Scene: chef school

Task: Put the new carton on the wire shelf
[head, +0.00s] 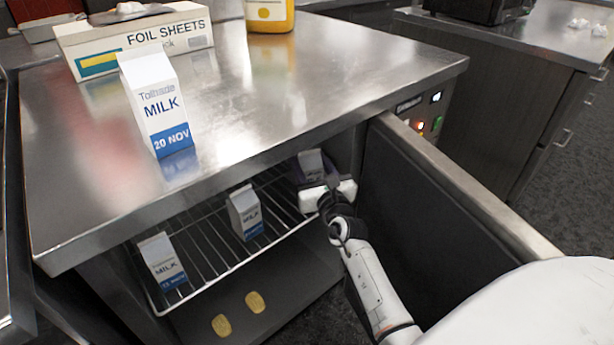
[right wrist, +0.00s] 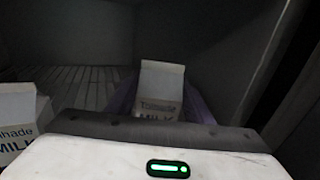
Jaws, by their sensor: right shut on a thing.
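A white and blue milk carton (head: 158,105) marked 20 NOV stands upright on the steel counter. My right gripper (head: 312,172) reaches into the open fridge under the counter, at the right side of the wire shelf (head: 207,245). It is shut on another milk carton (head: 311,160), which shows between its purple fingers in the right wrist view (right wrist: 160,88). The held carton's lower part and date are hidden. Two more cartons stand on the shelf, one in the middle (head: 245,212) and one at the front left (head: 162,262). My left gripper is out of view.
The open fridge door or drawer front (head: 440,185) stands right of my arm. The counter edge (head: 250,165) overhangs the shelf. Two yellow oval pieces (head: 238,313) lie on the fridge floor. A foil sheets box (head: 180,35) and a yellow container (head: 270,14) stand on the counter.

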